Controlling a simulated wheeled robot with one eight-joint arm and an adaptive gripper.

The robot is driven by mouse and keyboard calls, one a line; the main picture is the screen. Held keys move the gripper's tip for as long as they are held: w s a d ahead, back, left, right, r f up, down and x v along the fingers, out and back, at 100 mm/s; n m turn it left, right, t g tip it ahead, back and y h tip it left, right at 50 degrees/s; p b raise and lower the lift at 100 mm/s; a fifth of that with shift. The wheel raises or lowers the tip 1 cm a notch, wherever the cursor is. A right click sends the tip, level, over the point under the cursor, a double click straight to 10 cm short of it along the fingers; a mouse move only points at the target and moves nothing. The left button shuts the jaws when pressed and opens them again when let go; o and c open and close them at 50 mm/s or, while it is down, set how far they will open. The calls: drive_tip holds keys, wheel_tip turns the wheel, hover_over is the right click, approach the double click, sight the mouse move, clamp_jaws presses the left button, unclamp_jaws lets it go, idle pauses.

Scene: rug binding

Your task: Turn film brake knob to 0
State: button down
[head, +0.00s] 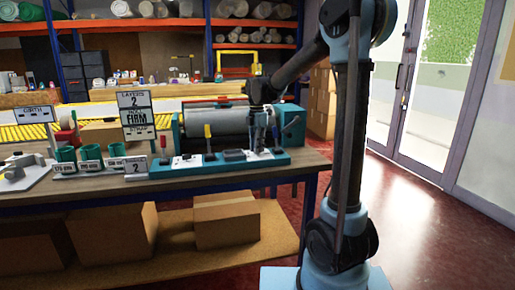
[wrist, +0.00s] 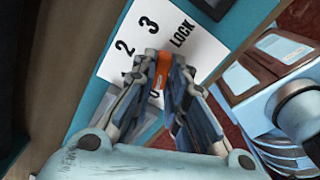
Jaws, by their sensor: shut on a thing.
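The film brake knob (wrist: 163,72) shows as an orange piece between my fingers in the wrist view. It stands on a white dial plate (wrist: 207,50) marked 2, 3 and LOCK, with a partly covered 0 below the knob. My gripper (wrist: 162,62) is shut on the knob, and its fingers hide most of it. Which mark the knob points at cannot be told. In the head view my gripper (head: 262,128) is over the right end of the teal wrapping machine's front panel (head: 190,168); the knob is hidden there.
A yellow-handled lever (head: 208,135) and a red-handled lever (head: 163,142) stand left of my gripper. A grey roll (head: 215,123) lies behind. A sign (head: 135,115) reads layers 2, firm. Green cups (head: 90,153) stand at left. The floor in front of the bench is partly clear.

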drive_tip(key=shift+w, duration=0.2)
drive_tip(key=c, duration=1.6)
unclamp_jaws()
drive_tip(key=shift+s, duration=0.1)
wheel_tip(320, 180, up, 12)
